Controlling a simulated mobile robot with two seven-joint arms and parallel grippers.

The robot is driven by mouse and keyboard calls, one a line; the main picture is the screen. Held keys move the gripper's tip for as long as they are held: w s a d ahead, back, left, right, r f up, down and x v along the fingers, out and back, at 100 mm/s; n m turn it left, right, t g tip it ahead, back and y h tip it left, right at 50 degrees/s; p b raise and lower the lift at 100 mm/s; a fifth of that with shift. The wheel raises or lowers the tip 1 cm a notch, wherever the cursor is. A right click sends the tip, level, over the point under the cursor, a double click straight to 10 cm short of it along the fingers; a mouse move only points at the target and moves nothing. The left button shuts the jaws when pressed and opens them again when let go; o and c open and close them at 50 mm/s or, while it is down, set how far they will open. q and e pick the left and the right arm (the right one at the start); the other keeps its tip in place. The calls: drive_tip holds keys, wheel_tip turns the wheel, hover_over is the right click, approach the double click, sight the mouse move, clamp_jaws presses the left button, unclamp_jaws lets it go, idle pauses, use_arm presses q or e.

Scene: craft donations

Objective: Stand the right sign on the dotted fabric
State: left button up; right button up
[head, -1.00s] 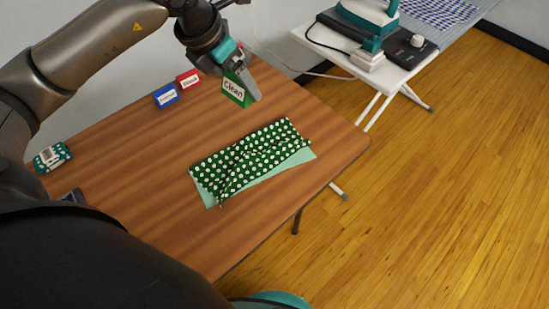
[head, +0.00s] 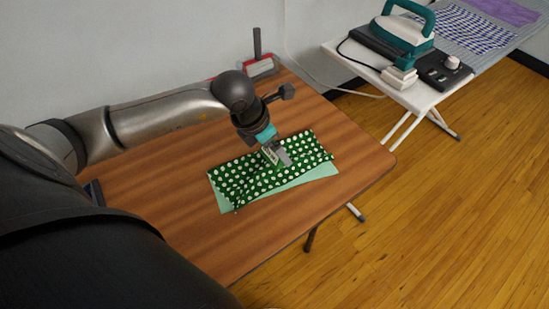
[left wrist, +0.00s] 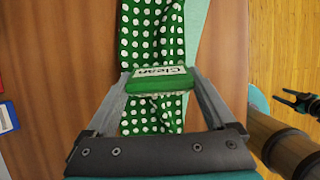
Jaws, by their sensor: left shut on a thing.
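The green sign with a white "Clean" label (left wrist: 160,78) is between the fingers of my left gripper (left wrist: 160,98), which is shut on it. In the head view the sign (head: 270,154) and my left gripper (head: 276,158) are over the middle of the green fabric with white dots (head: 234,183). I cannot tell whether the sign's base touches the cloth. The dotted fabric lies creased on the table and also shows in the left wrist view (left wrist: 150,28). A dark part at the right of that view may be my right gripper (left wrist: 296,99); its jaws are unclear.
A plain mint cloth (head: 300,184) lies under the dotted fabric on the brown table (head: 270,225). A grey and red object with a dark handle (head: 258,66) is at the back. An iron (head: 403,32) stands apart.

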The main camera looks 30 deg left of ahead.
sight(270, 152)
use_arm(q)
wheel_tip(270, 152, down, 4)
drive_tip(key=shift+r+b, duration=0.15)
drive_tip(key=shift+b, duration=0.3)
drive_tip(key=shift+f, duration=0.25)
use_arm(e)
drive_tip(key=shift+w+d+f, duration=0.35)
drive_tip(key=shift+w+f, duration=0.2)
drive_tip(key=shift+w, duration=0.15)
use_arm(q)
drive_tip(key=shift+f+b, duration=0.3)
use_arm(e)
drive_tip(key=shift+f, duration=0.15)
use_arm(q)
drive_tip(key=shift+f, duration=0.3)
use_arm(e)
drive_tip(key=shift+s+f, duration=0.1)
use_arm(q)
drive_tip(key=o, duration=1)
drive_tip(key=shift+b, duration=0.3)
drive_tip(key=shift+r, duration=0.15)
use_arm(e)
drive_tip(key=shift+d, duration=0.1)
